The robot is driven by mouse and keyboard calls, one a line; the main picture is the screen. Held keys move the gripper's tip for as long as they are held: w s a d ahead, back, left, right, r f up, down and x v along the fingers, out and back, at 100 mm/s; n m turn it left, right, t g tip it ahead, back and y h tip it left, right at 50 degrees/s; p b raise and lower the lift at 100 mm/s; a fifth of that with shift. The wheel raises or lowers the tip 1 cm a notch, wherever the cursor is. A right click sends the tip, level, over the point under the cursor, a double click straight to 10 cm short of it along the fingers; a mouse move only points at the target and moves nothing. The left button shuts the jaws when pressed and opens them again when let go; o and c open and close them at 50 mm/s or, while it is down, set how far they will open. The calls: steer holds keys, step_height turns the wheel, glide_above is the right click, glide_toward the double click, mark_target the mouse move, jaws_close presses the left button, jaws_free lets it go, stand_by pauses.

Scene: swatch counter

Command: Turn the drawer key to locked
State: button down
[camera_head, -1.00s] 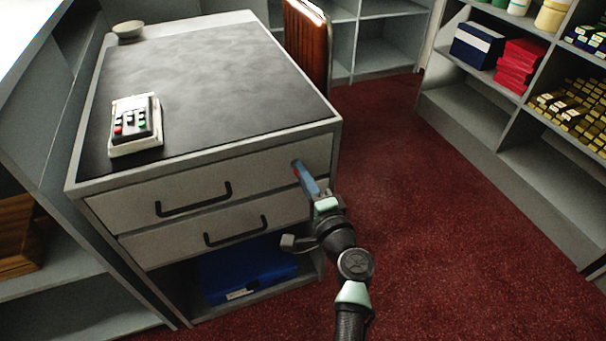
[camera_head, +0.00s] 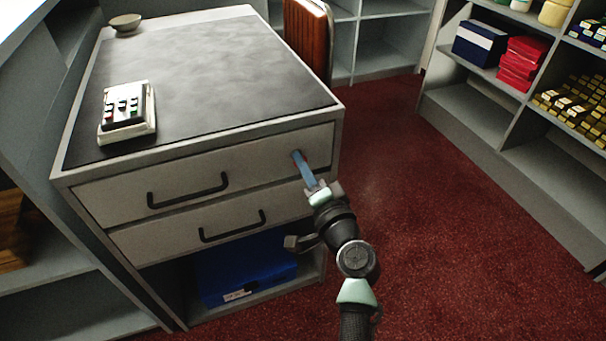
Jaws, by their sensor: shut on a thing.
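The upper drawer (camera_head: 250,166) of the grey counter is closed, with a black bar handle (camera_head: 188,196) across its front. My gripper (camera_head: 300,158) reaches the upper right part of this drawer front, where the key is. Its blue fingers are shut on the drawer key and slant up and left to the drawer face. The fingers hide the key, so I cannot tell its angle or any lock marks.
The closed lower drawer (camera_head: 275,212) lies below, above an open bay with a blue box (camera_head: 245,270). A white keypad device (camera_head: 127,112) and a small bowl (camera_head: 125,23) stand on the countertop (camera_head: 215,70). Red carpet (camera_head: 430,220) is clear to the right, before stocked shelves (camera_head: 465,95).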

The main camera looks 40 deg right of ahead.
steer(key=shift+n+b, duration=5.45)
steer(key=shift+n, duration=1.55)
steer(key=c, duration=0.9)
jaws_free()
steer(key=p+v, duration=0.3)
steer(key=v, duration=1)
